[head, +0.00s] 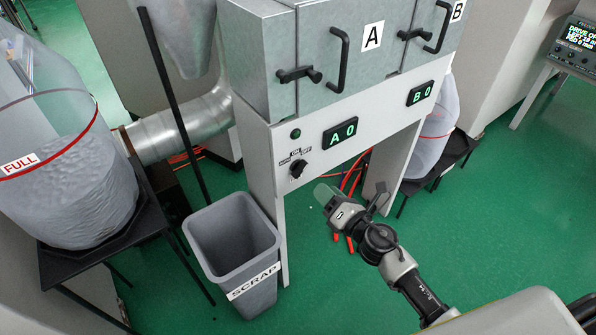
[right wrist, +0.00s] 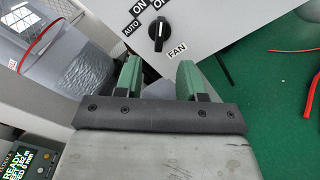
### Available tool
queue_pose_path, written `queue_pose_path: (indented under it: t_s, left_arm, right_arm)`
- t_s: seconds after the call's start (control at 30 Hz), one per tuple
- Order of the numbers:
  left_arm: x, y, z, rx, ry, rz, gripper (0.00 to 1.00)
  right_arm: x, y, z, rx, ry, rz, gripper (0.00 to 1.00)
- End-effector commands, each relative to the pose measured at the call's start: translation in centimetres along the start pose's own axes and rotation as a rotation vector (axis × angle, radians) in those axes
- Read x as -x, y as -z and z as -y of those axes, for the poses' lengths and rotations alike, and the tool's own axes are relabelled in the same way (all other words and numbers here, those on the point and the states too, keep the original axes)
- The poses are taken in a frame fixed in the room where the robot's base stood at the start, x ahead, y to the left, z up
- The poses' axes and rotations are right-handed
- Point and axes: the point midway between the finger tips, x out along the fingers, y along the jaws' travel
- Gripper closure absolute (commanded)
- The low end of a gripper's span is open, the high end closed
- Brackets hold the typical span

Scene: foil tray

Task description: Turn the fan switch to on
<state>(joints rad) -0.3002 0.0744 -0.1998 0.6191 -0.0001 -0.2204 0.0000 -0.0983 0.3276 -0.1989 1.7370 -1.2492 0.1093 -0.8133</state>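The fan switch (head: 298,168) is a black rotary knob on the pale front panel, below a green lamp. In the right wrist view the knob (right wrist: 159,35) has AUTO and ON labels to its left and upper left, and FAN below. Its white mark points up, toward a label cut off by the top edge, right of ON. My right gripper (head: 345,197) is in front of the panel, right of and below the knob in the head view, and apart from it. Its green fingers (right wrist: 159,75) are spread with nothing between them. My left gripper is not in view.
A grey SCRAP bin (head: 232,240) stands on the floor left of the panel. A bag marked FULL (head: 65,160) sits on a black stand at left. Door handles (head: 338,60) stick out above the panel. Green floor is free at right.

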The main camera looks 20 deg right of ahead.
Motion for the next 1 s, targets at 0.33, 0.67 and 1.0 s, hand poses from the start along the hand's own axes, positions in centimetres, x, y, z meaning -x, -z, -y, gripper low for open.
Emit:
queue_pose_path:
  t_s: [0.33, 0.67, 1.0]
  left_arm:
    - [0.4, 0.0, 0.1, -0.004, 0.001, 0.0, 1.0]
    - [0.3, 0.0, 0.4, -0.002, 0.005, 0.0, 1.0]
    - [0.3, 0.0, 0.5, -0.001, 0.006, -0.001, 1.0]
  right_arm:
    - [-6.6, 0.0, 0.0, -0.004, 0.001, 0.001, 0.61]
    - [-8.6, 0.1, 0.0, -0.005, 0.001, -0.001, 0.61]
    - [-8.6, 0.1, 0.0, -0.005, 0.001, 0.0, 0.84]
